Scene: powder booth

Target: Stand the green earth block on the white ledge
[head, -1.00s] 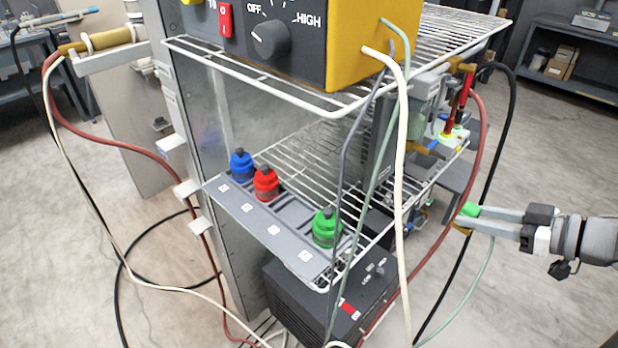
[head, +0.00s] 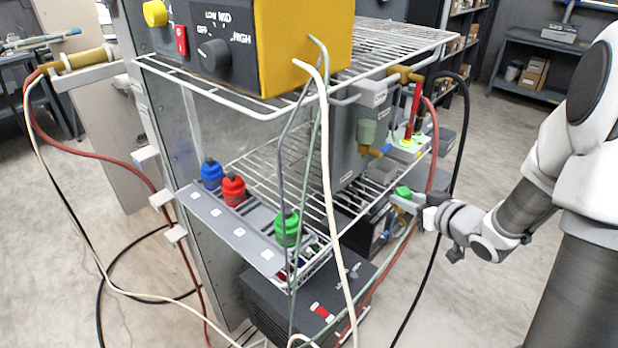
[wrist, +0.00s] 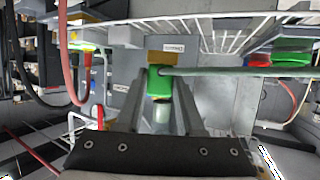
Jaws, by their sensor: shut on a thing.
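The green earth block (head: 403,192) is between the fingertips of my gripper (head: 405,200), at the right side of the wire rack. In the wrist view the block (wrist: 160,80) sits at the tips of my gripper (wrist: 160,85), which is shut on it. A green cable runs right from the block in that view. Small white ledges (head: 146,155) stick out from the cabinet's left edge. Another pale ledge (head: 408,150) with red rods is at the rack's right side, above and behind my gripper. I cannot tell which ledge the task names.
Red hose (head: 432,150), a black cable (head: 455,190) and a white cable (head: 328,190) hang close by. Blue (head: 211,172), red (head: 233,187) and green (head: 287,227) plugs stand on the grey strip. A yellow control box (head: 305,45) sits on top. Floor at right is open.

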